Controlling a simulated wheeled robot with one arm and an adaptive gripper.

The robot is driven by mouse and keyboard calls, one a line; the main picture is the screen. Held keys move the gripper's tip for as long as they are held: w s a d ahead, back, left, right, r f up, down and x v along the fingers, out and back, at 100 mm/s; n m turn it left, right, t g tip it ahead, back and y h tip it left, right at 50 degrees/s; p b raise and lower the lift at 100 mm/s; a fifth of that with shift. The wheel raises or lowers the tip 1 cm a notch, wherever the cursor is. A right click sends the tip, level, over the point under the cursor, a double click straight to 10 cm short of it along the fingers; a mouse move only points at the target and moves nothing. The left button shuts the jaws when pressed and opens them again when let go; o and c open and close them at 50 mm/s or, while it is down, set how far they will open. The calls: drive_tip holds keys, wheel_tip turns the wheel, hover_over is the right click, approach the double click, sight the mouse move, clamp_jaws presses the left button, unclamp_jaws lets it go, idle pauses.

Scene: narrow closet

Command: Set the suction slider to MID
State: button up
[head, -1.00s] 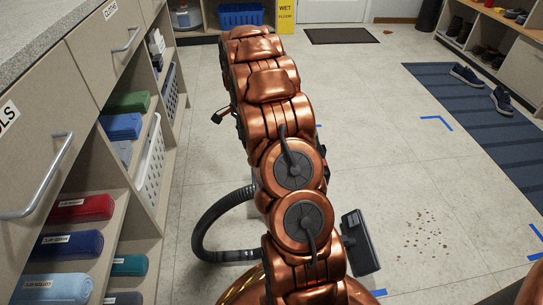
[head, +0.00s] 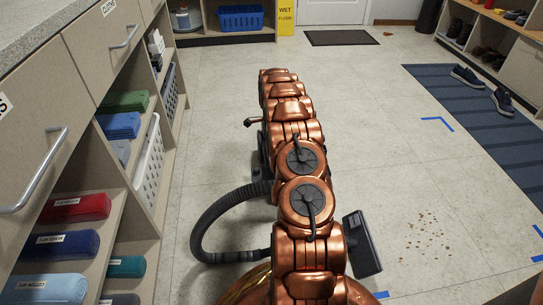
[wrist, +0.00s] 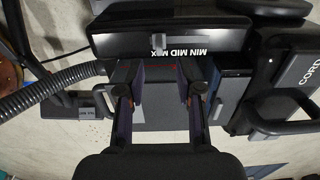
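The suction slider (wrist: 158,42) is a small grey knob on a black panel (wrist: 120,42) in the wrist view. Whether a fingertip touches the panel I cannot tell.
A CORD-labelled part (wrist: 302,72) and a dark handle (wrist: 275,120) lie right of the gripper. Shelves with rolled towels (head: 75,208) and a white basket (head: 149,165) line the left. A blue mat (head: 480,120) and scattered debris (head: 428,236) lie right.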

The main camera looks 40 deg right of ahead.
wheel_tip(320, 180, down, 6)
drive_tip(key=shift+f+b, duration=0.2)
drive_tip(key=shift+b, duration=0.95)
clamp_jaws()
